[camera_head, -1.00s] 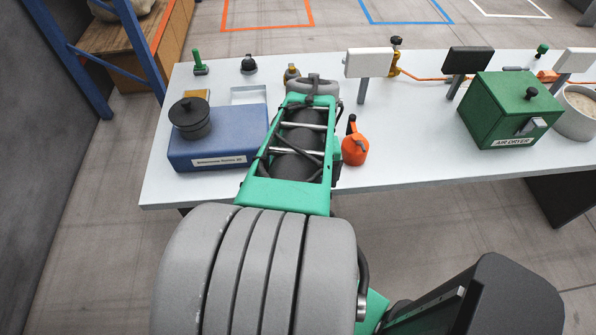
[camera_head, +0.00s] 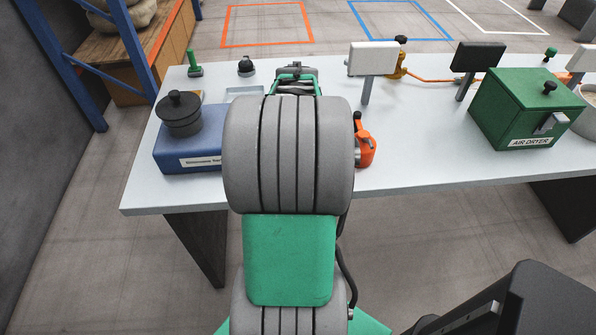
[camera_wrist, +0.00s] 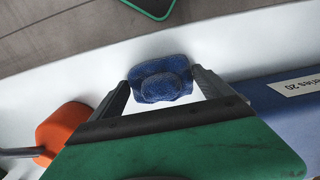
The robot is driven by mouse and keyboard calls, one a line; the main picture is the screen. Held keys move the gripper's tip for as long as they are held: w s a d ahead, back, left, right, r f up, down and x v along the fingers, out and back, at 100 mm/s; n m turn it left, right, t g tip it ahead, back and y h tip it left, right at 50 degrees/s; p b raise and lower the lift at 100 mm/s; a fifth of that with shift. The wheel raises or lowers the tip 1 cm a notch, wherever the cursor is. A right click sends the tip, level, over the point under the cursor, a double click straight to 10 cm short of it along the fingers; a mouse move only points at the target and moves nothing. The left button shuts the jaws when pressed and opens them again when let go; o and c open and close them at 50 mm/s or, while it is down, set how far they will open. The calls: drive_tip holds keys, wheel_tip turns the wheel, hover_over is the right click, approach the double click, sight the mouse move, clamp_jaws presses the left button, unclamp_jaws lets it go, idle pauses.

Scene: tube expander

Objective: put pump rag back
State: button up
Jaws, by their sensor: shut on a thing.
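The blue cloth rag (camera_wrist: 162,80) is bunched between the two fingers of my gripper (camera_wrist: 160,86) in the wrist view. My gripper is shut on it. White tabletop shows around the rag; I cannot tell how high it is held. In the head view my arm hides the rag and the fingertips. No pump can be made out for certain.
A blue ultrasonic box (camera_head: 190,148) with a black lidded pot (camera_head: 180,115) stands left of my arm. A green air dryer (camera_head: 525,110) is farther right. The white table (camera_head: 430,150) is clear between them.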

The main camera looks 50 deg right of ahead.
drive_tip(key=shift+f, duration=0.1)
drive_tip(key=o, duration=1.1)
drive_tip(key=shift+c, duration=0.2)
wheel_tip(320, 180, up, 12)
drive_tip(key=w+a+n+t, duration=0.1)
drive_tip(key=w+a+n, duration=0.45)
drive_tip(key=a, duration=0.75)
drive_tip(key=a+f+n+t, duration=0.1)
drive_tip(key=a+f+n, duration=0.1)
drive_tip(key=a, duration=0.7)
drive_tip(key=w+a+f+n+t, duration=0.1)
drive_tip(key=a+f+n, duration=0.1)
drive_tip(key=a, duration=0.7)
drive_tip(key=shift+w+a+f, duration=0.25)
drive_tip(key=shift+w+f, duration=0.05)
